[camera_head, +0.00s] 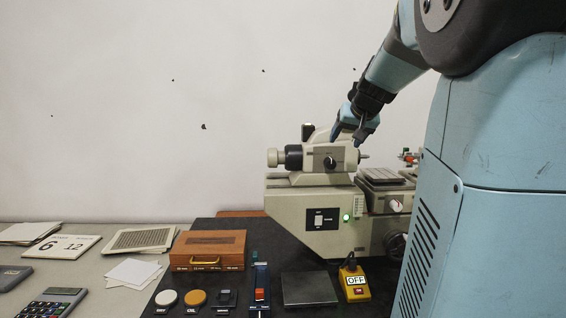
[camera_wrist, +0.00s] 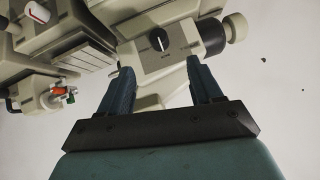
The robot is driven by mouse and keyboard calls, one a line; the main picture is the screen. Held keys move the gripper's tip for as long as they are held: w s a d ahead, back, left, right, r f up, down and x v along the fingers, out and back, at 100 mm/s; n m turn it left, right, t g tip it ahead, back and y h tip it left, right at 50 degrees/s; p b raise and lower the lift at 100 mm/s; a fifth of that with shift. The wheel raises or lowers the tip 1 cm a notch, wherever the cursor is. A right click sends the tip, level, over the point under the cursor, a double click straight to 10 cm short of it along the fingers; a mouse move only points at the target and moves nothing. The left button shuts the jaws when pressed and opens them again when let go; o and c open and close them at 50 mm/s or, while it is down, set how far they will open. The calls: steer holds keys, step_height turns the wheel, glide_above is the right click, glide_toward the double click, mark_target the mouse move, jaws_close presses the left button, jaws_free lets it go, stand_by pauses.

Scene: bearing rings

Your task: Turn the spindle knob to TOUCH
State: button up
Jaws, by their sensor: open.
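The spindle knob (camera_head: 330,163) is a small black round dial on the front of the beige spindle head (camera_head: 345,160). In the wrist view the knob (camera_wrist: 158,40) shows a white pointer line, and the marks around it are too small to read. My gripper (camera_head: 346,138) is open and empty, just above the spindle head in the head view. In the wrist view the two blue fingers of my gripper (camera_wrist: 160,68) are spread, with the knob beyond the gap between their tips. I see no contact with the knob.
The machine carries a switch panel (camera_head: 322,219) with a green light and a red-and-white dial (camera_head: 396,205). A wooden box (camera_head: 208,250), a yellow OFF box (camera_head: 354,282) and a dark plate (camera_head: 309,289) sit in front on the black mat. The space above the machine's left is clear.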

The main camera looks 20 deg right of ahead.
mark_target(331, 162)
steer(key=x, duration=1.4)
steer(key=shift+d+r, duration=0.15)
steer(key=shift+c, duration=0.2)
